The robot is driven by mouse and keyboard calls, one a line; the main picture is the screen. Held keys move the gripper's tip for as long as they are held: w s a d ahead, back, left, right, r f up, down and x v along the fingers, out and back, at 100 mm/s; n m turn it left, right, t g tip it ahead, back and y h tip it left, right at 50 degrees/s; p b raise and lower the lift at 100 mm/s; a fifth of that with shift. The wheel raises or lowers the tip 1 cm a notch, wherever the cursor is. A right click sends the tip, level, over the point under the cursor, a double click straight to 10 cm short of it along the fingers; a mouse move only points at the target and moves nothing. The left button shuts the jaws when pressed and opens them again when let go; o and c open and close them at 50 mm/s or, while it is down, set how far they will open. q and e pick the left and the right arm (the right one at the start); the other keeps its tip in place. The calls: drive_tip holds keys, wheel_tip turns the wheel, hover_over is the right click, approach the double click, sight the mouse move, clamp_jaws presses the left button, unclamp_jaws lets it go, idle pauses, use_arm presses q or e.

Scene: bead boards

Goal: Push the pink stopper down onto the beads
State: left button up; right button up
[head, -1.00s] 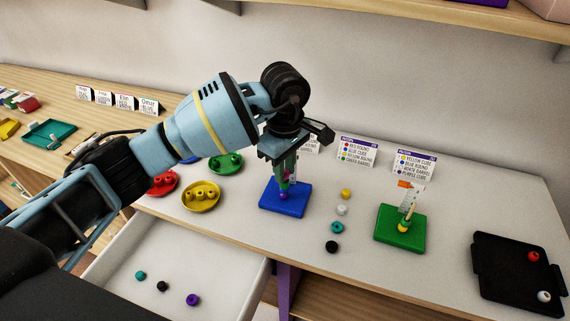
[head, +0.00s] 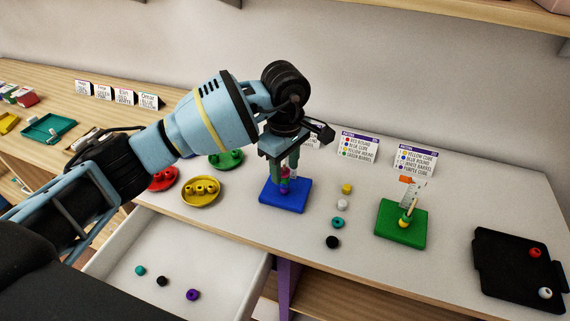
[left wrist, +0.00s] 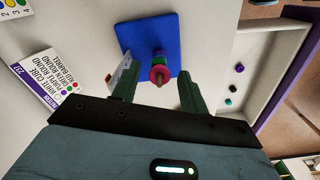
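The blue board (head: 297,194) stands on the white table with an upright peg carrying a short stack of beads (head: 284,186). In the left wrist view, the pink stopper (left wrist: 155,74) is a reddish-pink ring on the peg, nearest the camera. Green and purple beads show behind it over the blue board (left wrist: 136,36). My left gripper (head: 281,168) is above the board, pointing down. Its green fingers (left wrist: 156,92) are apart, one on each side of the peg, with visible gaps to the stopper. Any gap between stopper and beads cannot be told. My right gripper is not in view.
A green board (head: 388,236) with its own peg stands to the right. Loose beads lie between the boards, including a black one (head: 332,242). Yellow (head: 202,203) and green (head: 226,165) dishes stand left. A black tray (head: 500,270) is far right. An open drawer (head: 215,275) is in front.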

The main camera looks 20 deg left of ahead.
use_arm(q)
drive_tip(key=shift+o, duration=0.2)
drive_tip(key=shift+r, duration=0.15)
wheel_tip(320, 180, up, 8)
drive_tip(key=shift+f, duration=0.2)
idle(0.3)
drive_tip(key=shift+s+f, duration=0.1)
drive_tip(key=shift+f, duration=0.05)
idle(0.5)
